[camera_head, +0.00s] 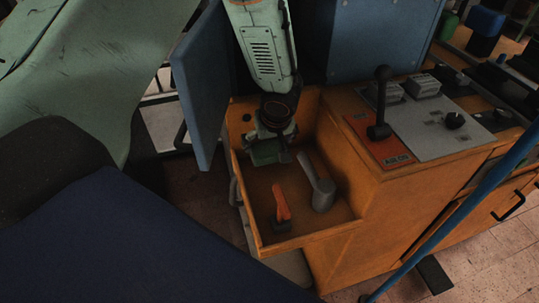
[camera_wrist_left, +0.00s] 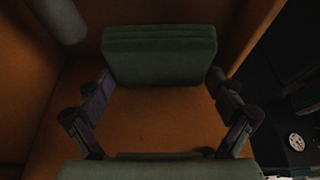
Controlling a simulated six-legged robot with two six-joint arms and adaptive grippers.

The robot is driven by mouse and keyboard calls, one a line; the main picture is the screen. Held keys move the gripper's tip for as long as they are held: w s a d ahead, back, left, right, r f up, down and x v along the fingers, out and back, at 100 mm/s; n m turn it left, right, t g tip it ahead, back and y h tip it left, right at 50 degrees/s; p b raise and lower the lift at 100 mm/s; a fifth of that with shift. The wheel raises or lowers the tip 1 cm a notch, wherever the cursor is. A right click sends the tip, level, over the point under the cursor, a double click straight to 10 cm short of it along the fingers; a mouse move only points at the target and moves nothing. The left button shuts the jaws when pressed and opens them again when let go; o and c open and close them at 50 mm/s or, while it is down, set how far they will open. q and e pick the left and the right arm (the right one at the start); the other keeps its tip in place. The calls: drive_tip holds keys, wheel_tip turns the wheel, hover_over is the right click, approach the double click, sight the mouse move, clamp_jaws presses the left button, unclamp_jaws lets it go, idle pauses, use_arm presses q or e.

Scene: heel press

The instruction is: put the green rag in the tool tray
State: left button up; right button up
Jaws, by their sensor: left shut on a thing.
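The green rag (camera_head: 265,153) is a folded, dark green block in the head view. It also shows in the wrist view (camera_wrist_left: 160,50), between the two fingertips. My left gripper (camera_head: 272,146) reaches down from the top and is shut on the rag, partly hiding it. The fingers of the left gripper (camera_wrist_left: 160,80) touch the rag's two ends in the wrist view. The tool tray (camera_head: 310,240) is an orange, open-topped box. The rag is within its walls, near the back; whether it touches the floor, I cannot tell. My right gripper is not in view.
An orange-handled tool (camera_head: 282,203) and a grey tool (camera_head: 320,188) are in the tray's front and right. A blue panel (camera_head: 202,85) stands left of it. A control console (camera_head: 420,125) with a black lever (camera_head: 380,105) rises at right. A blue pole (camera_head: 455,210) crosses the lower right.

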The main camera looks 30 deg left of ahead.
sight(270, 148)
use_arm(q)
drive_tip(key=shift+s+d+f+b, duration=0.1)
drive_tip(key=shift+s+f+b, duration=0.05)
drive_tip(key=shift+f+b, duration=0.4)
drive_tip(key=shift+s+d+f+b, duration=0.1)
drive_tip(key=shift+f+b, duration=0.4)
drive_tip(key=shift+f, duration=0.05)
drive_tip(key=shift+a+f, duration=0.1)
drive_tip(key=shift+f, duration=0.3)
drive_tip(key=shift+w+a+f+b, duration=0.1)
drive_tip(key=shift+w+f+b, duration=0.2)
drive_tip(key=shift+f+b, duration=0.05)
drive_tip(key=shift+s+r, duration=0.2)
drive_tip(key=shift+r, duration=0.05)
drive_tip(key=shift+f, duration=0.15)
drive_tip(key=o, duration=0.8)
drive_tip(key=shift+w+f, duration=0.1)
